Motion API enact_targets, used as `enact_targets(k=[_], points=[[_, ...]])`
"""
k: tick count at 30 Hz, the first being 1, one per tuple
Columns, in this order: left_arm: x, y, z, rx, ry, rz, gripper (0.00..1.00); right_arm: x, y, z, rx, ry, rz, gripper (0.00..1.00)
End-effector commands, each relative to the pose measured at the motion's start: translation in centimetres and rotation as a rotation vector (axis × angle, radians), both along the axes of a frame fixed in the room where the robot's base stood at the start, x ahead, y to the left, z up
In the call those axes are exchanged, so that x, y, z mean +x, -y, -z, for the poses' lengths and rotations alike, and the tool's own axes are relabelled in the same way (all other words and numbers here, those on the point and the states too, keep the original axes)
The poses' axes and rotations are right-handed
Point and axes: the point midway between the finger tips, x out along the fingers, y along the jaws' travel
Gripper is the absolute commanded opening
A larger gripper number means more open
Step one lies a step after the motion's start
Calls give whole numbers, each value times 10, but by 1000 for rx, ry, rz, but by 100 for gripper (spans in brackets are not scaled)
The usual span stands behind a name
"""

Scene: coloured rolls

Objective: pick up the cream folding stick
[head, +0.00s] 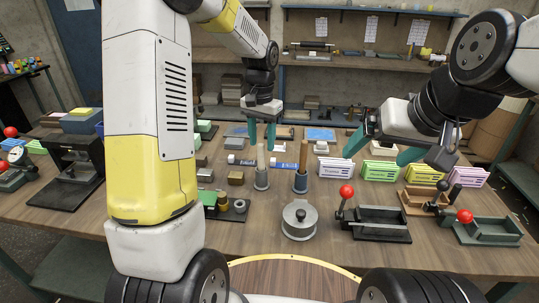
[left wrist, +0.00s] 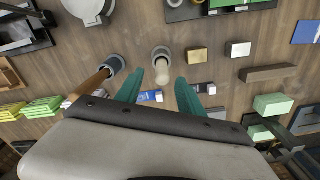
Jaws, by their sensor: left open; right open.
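The cream folding stick (head: 261,158) stands upright in a grey holder (head: 261,181) on the table. In the left wrist view the stick (left wrist: 174,72) is seen nearly end-on, rising from its round holder (left wrist: 161,52). My left gripper (head: 262,144) is open and points down just above the stick's top. In the left wrist view its teal fingers (left wrist: 160,78) appear on either side of the stick, which is not gripped. My right gripper (head: 376,160) is open and empty, well to the right, above the green and white boxes.
A brown stick (head: 303,154) stands in a similar holder (head: 300,182) just right of the cream one. A round metal pot (head: 299,222) stands in front. A small brass block (head: 236,177) lies left, and a red-knobbed device (head: 379,222) stands front right.

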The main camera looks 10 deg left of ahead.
Motion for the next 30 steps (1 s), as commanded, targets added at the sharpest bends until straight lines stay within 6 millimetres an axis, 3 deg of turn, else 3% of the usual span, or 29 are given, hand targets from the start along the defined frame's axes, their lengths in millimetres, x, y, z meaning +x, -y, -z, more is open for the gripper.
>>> enact_targets(k=[12,21,28,30], points=[[-2,-4,55,0,-2,1,45,0,0,0,0,0,0,90],[-1,-4,60,0,1,0,45,0,0,0,0,0,0,90],[-1,-4,60,0,1,0,2,0,0,0,0,0,0,90],[-1,-4,60,0,1,0,0,0,0,0,0,0,0,90]])
